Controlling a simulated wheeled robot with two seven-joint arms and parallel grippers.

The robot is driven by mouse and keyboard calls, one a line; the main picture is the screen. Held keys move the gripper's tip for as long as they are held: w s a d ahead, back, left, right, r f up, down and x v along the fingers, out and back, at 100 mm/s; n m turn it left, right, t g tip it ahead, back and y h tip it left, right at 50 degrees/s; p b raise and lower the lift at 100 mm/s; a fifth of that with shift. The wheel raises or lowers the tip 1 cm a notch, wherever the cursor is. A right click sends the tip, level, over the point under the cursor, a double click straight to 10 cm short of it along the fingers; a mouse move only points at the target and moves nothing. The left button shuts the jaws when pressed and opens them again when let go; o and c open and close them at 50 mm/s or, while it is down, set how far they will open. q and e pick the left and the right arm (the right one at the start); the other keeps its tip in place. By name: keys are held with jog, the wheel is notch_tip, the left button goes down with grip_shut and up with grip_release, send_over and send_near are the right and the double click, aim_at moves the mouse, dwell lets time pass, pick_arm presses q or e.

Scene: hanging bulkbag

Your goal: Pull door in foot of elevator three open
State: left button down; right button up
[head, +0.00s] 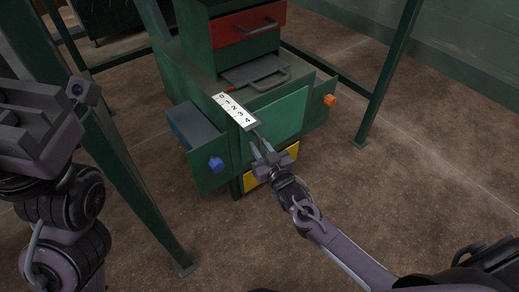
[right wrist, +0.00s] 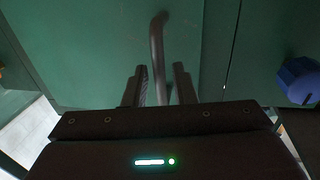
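The elevator foot is a green cabinet (head: 205,80). Its front carries a green door panel (head: 282,112), which looks closed. A dark curved handle (right wrist: 157,35) stands out from a green surface in the right wrist view. My right gripper (head: 262,142) is at the front of the cabinet, partly covering the door. In the right wrist view its two fingers (right wrist: 160,85) stand apart on either side of the handle, with visible gaps. My left gripper (head: 55,110) is at the left edge, away from the cabinet; its finger opening is not clear.
A blue knob (head: 216,164) and an orange knob (head: 329,100) are on side panels. A white strip numbered 0 to 4 (head: 236,110) lies on top. A yellow panel (head: 258,181) is below, a red drawer (head: 247,25) above. Green posts (head: 390,70) stand around; floor in front is clear.

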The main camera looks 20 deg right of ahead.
jog(key=shift+w, duration=0.3)
grip_shut()
